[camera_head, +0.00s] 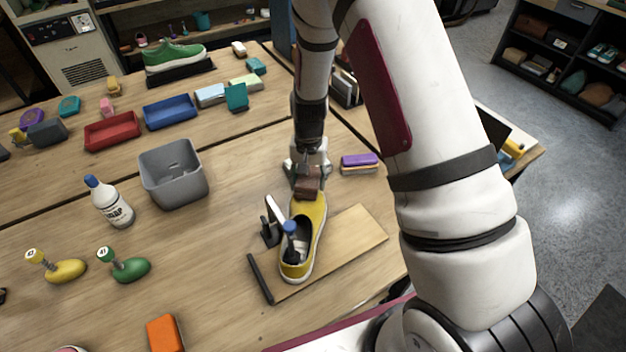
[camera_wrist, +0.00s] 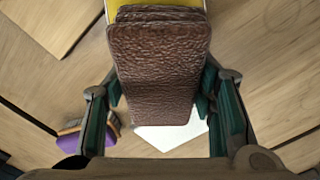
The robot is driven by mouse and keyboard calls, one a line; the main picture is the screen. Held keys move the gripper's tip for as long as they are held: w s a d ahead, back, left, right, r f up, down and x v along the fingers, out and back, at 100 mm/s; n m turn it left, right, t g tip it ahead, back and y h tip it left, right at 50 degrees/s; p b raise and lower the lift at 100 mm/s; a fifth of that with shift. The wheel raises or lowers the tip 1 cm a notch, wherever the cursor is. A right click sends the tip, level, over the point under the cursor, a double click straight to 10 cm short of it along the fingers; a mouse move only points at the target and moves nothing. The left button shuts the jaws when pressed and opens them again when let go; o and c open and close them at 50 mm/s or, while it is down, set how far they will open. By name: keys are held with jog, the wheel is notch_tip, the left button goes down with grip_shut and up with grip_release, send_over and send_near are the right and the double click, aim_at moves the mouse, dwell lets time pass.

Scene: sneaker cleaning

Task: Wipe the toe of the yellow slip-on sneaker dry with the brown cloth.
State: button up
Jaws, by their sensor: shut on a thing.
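The yellow slip-on sneaker (camera_head: 305,230) lies on a wooden board, its toe pointing to the back of the table and its opening nearer the front. A shoe form with a blue knob sits in its opening. My gripper (camera_head: 308,172) is shut on the folded brown cloth (camera_head: 307,187), which is at the toe end of the sneaker and hides part of it. In the wrist view the brown cloth (camera_wrist: 160,70) sits between the two fingers and overlaps the yellow sneaker (camera_wrist: 160,3) at the top edge. I cannot tell whether the cloth presses on the toe.
The wooden board (camera_head: 350,245) has a black bar on its left edge and a clamp beside the sneaker. A purple-topped brush (camera_head: 360,160) lies right of my gripper. A grey bin (camera_head: 173,172), a white bottle (camera_head: 110,203) and red and blue trays stand to the left.

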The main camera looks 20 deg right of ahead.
jog(key=shift+f, duration=0.1)
jog(key=shift+a, duration=0.1)
jog(key=shift+w+a+b, duration=0.3)
jog(key=shift+w+a, duration=0.2)
jog(key=shift+a, duration=0.3)
jog(key=shift+w+a+b, duration=0.3)
jog(key=shift+w+a, duration=0.15)
jog(key=shift+a, duration=0.35)
jog(key=shift+s, duration=0.1)
jog(key=shift+s+d+p, duration=0.3)
jog(key=shift+s+d, duration=0.15)
jog(key=shift+d, duration=0.45)
jog(key=shift+s+d+p, duration=0.3)
jog(key=shift+s+d, duration=0.15)
jog(key=shift+d, duration=0.4)
